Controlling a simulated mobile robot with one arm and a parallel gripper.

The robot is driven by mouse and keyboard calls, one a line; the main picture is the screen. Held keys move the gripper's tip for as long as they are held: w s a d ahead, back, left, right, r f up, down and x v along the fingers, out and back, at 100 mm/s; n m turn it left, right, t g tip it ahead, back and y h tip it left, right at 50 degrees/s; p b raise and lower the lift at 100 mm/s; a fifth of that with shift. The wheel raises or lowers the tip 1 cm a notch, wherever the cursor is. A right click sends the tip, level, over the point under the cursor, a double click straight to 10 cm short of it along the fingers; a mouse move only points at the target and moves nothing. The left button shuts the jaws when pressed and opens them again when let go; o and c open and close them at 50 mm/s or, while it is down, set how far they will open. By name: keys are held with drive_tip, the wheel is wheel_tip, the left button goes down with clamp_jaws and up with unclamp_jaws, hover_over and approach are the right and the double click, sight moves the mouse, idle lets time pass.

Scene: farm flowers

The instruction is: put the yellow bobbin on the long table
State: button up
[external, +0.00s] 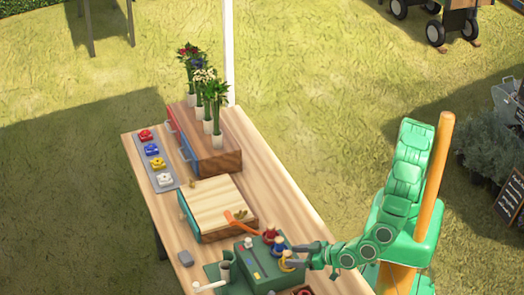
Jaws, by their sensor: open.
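The yellow bobbin (287,263) stands at the right edge of a green box-like machine (245,262), in a row with a red bobbin (270,234) and a blue bobbin (279,245). The machine stands on the long wooden table (275,195). My gripper (292,256) reaches in from the right, low, with its open fingers at the yellow bobbin. It is too small to tell whether the fingers touch it.
A wooden box (218,207) with an orange-handled tool (238,220) is behind the machine. A drawer unit (215,148) carries flowers in white vases (217,141). A grey strip (160,168) holds several coloured buttons. The table's right side is bare.

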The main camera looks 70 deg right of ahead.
drive_tip(key=shift+v, duration=2.3)
drive_tip(key=shift+c, duration=0.2)
drive_tip(key=shift+d, duration=0.15)
drive_tip(key=w+a+r+n+g+y, duration=0.1)
drive_tip(key=w+a+n+g+y, duration=0.2)
drive_tip(key=a, duration=0.6)
wheel_tip(320, 180, up, 3)
drive_tip(key=n+g, duration=0.8)
hover_over(290, 252)
drive_tip(key=s+d, duration=0.2)
drive_tip(key=shift+x, duration=1.35)
drive_tip(key=shift+w+a+f, duration=0.2)
drive_tip(key=shift+f, duration=0.2)
drive_tip(key=shift+w+a+f, duration=0.2)
drive_tip(key=shift+f, duration=0.15)
drive_tip(key=shift+w+x, duration=0.1)
drive_tip(key=shift+x, duration=0.7)
drive_tip(key=shift+w+x, duration=0.15)
drive_tip(key=shift+x, duration=0.7)
